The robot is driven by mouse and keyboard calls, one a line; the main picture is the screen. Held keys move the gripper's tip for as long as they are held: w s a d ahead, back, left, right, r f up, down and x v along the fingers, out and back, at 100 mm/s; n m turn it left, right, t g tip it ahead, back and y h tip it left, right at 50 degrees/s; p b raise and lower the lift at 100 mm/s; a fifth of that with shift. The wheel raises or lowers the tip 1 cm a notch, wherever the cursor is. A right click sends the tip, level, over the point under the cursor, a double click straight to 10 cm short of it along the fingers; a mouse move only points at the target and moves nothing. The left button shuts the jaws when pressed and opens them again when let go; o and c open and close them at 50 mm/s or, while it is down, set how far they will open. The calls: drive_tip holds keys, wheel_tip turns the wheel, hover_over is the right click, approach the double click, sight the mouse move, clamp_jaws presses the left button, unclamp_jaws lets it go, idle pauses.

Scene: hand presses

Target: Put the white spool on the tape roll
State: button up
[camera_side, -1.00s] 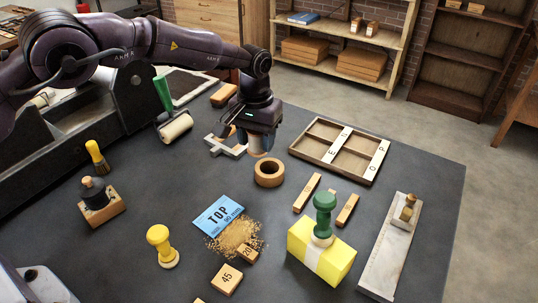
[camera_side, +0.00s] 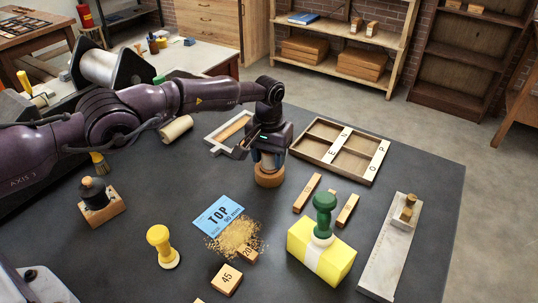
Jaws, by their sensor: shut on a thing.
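The tape roll (camera_side: 269,179) is a brown ring lying flat on the dark bench near the middle. My gripper (camera_side: 268,165) points down directly over it and hides its hole and most of its top. My gripper is shut on the white spool (camera_side: 267,159), of which only a pale bit shows between the fingers. The spool looks upright, with its lower end at the top of the roll. I cannot tell whether it touches the roll.
A wooden divided tray (camera_side: 341,150) stands to the right of my gripper. A pale frame (camera_side: 229,131) lies behind to the left. A blue TOP card (camera_side: 218,213), a yellow block with a green-handled stamp (camera_side: 322,247) and a yellow stamp (camera_side: 162,246) are in front.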

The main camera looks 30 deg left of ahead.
drive_tip(key=shift+f, duration=0.15)
drive_tip(key=o, duration=0.9)
